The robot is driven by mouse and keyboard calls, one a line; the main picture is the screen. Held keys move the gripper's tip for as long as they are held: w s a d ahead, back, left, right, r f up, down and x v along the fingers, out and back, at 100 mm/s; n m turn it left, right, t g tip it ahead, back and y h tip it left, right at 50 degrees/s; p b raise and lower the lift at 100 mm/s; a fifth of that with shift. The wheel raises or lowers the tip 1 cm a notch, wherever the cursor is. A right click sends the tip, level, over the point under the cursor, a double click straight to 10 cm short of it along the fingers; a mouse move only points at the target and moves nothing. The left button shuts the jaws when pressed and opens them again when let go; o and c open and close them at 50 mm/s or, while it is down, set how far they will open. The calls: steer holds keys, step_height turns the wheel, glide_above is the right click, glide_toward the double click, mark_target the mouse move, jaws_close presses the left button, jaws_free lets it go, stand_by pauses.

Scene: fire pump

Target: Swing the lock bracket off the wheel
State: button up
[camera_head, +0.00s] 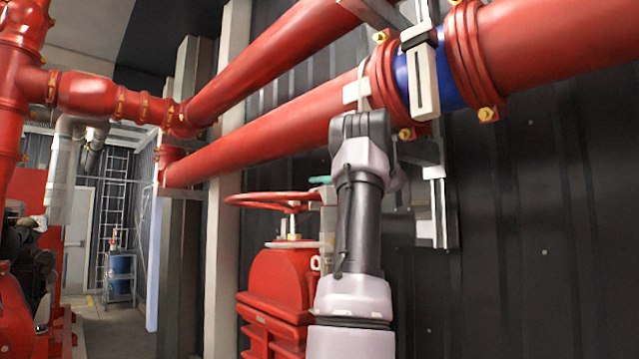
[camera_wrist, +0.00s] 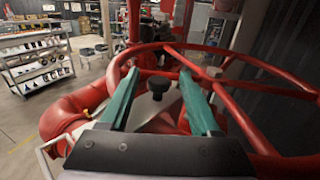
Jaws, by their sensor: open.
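The red handwheel (camera_head: 270,199) sits on top of the red valve (camera_head: 277,282) in the head view. Its rim and spokes (camera_wrist: 222,50) also cross the wrist view. A light grey plate (camera_wrist: 143,108), apparently the lock bracket, lies below the wheel there and carries a black knob (camera_wrist: 157,85). My gripper (camera_wrist: 158,74) is open. Its two teal fingers stand apart, one on each side of the knob in the picture, with a gap visible on both sides. I cannot tell the knob's depth between them. In the head view my arm hides most of the gripper and the wheel's right side.
Red pipes (camera_head: 265,135) run above the wheel along the dark wall (camera_head: 545,230), with a blue section (camera_head: 447,80) near my arm. A light post (camera_head: 222,230) stands left of the valve.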

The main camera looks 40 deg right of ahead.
steer(key=shift+w+a, duration=0.3)
steer(key=shift+w, duration=0.2)
steer(key=shift+c, duration=0.3)
jaws_close()
stand_by(0.9)
